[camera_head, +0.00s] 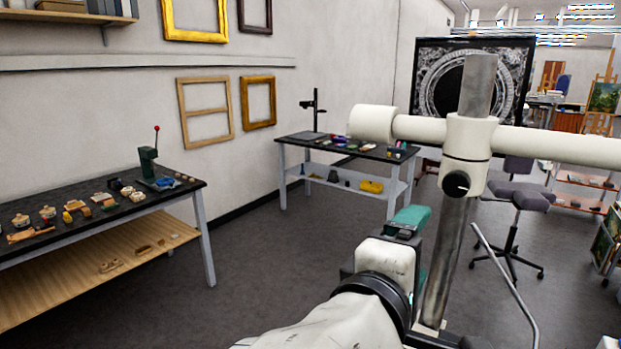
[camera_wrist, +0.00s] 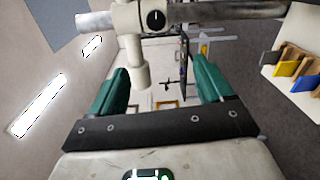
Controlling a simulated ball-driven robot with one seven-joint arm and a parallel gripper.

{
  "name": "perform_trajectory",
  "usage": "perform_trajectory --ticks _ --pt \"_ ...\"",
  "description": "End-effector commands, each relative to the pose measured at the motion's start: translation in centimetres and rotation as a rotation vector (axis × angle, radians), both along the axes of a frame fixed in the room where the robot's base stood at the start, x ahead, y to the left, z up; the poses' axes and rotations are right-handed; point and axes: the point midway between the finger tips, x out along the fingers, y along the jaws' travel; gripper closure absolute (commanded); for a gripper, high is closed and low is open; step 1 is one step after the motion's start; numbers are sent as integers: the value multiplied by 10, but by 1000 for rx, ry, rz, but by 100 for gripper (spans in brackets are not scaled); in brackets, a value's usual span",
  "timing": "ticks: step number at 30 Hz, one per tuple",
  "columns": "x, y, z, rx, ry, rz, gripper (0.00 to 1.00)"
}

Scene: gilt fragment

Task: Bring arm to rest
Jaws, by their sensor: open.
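My gripper (camera_head: 408,222) shows in the head view just right of centre, at the end of my pale arm, raised above the floor. One teal finger is plain there; the other is mostly hidden. In the wrist view both teal fingers of my gripper (camera_wrist: 162,80) stand wide apart with nothing held between them. The view past them is rolled and takes in wall, frames and ceiling lights.
A metal pole (camera_head: 450,255) with a white clamp and crossbar (camera_head: 560,146) stands very close beside my gripper. A black-topped table (camera_head: 110,220) with small objects is left; another table (camera_head: 350,150) stands at the back. A stool (camera_head: 517,195) is right. Floor between the tables is clear.

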Motion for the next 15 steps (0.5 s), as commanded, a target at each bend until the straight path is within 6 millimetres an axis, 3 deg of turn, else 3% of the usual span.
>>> perform_trajectory --ticks 11,15 --pt "5 -26 -64 143 80 2 20" --pt "3 -42 -102 234 128 -8 20"
